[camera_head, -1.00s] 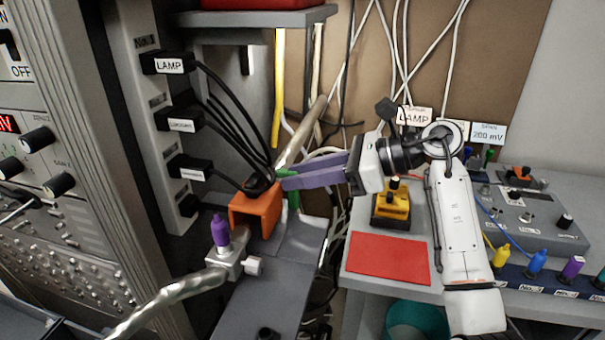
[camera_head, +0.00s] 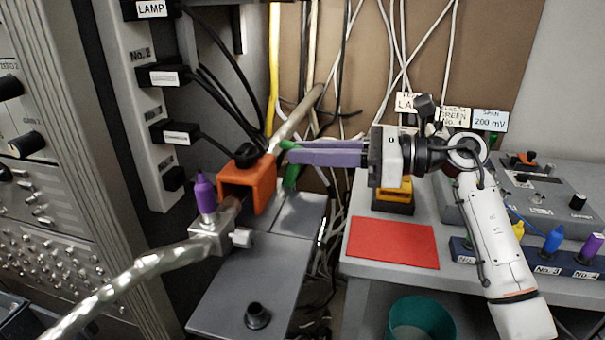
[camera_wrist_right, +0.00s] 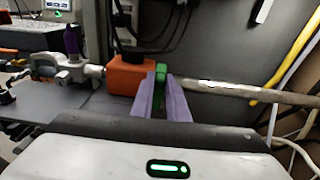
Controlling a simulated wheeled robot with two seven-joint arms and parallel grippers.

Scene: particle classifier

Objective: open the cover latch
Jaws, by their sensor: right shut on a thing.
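An orange block-shaped cover (camera_head: 262,183) sits around a metal pipe, above a grey bench plate. A green latch (camera_head: 291,176) is at its right side; it also shows in the right wrist view (camera_wrist_right: 161,70) just right of the orange cover (camera_wrist_right: 128,74). My right gripper (camera_head: 287,152), with purple fingers, reaches in from the right and is shut on the green latch. In the right wrist view the fingertips (camera_wrist_right: 160,82) are on either side of the green piece. The fingers partly hide the latch. My left gripper is not in view.
A purple-topped metal clamp (camera_head: 208,225) stands left of the cover. Black cables (camera_head: 225,95) hang behind it. A red mat (camera_head: 393,243) and a yellow-black device (camera_head: 394,198) lie on the right table. A teal bin (camera_head: 421,318) is below.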

